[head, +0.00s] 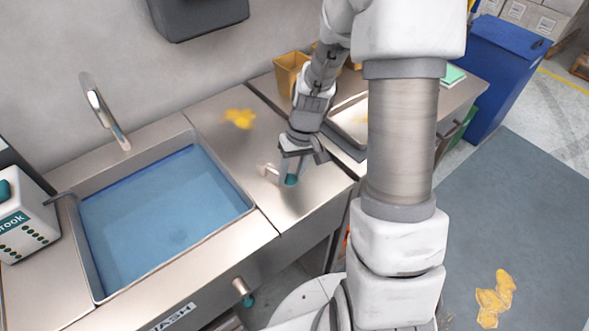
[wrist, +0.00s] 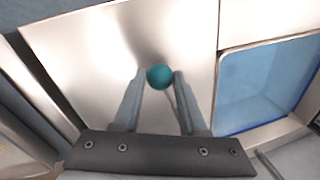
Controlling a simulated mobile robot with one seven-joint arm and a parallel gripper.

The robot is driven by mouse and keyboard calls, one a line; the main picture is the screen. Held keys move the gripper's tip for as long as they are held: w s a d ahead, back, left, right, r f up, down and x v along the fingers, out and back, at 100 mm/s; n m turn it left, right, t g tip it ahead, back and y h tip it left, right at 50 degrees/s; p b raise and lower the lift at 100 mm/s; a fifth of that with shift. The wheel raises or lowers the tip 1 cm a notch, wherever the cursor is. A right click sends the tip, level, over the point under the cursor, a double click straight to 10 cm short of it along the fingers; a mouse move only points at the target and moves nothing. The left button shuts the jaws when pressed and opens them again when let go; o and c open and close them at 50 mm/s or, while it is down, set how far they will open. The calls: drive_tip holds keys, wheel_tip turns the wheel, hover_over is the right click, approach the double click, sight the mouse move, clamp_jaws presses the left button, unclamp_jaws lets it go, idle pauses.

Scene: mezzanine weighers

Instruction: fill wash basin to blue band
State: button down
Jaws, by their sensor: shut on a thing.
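The wash basin (head: 250,208) at left holds blue water (head: 165,210). A darker blue band (head: 140,168) shows along its back wall just above the water; I cannot tell whether the water touches it. Part of the basin (wrist: 222,75) is at right in the wrist view. A curved metal tap (head: 104,118) stands behind it; no stream shows. My gripper (head: 290,176) is over the steel counter right of the basin, shut on a teal round knob (wrist: 160,77). What the knob belongs to is mostly hidden. A small pale piece (head: 268,170) shows beside the fingers.
A metal fitting (head: 242,288) with a teal end is on the front panel near the WASH label (head: 172,318). A white dispenser box (head: 28,225) stands left, tan bins (head: 290,72) at back.

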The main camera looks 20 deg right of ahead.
drive_tip(key=shift+s+a+m+t+b, duration=0.3)
drive_tip(key=shift+a+m, duration=0.35)
drive_tip(key=shift+m, duration=0.3)
drive_tip(key=shift+s+a+m+t+b, duration=0.15)
drive_tip(key=shift+s+a+m, duration=0.2)
drive_tip(key=shift+a+m, duration=0.45)
drive_tip(key=shift+d+m, duration=0.2)
drive_tip(key=shift+m, duration=0.05)
drive_tip(key=shift+c, duration=2.3)
unclamp_jaws()
drive_tip(key=p+v, duration=0.1)
drive_tip(key=v, duration=1.6)
drive_tip(key=shift+r+p, duration=0.2)
drive_tip(key=shift+p, duration=0.2)
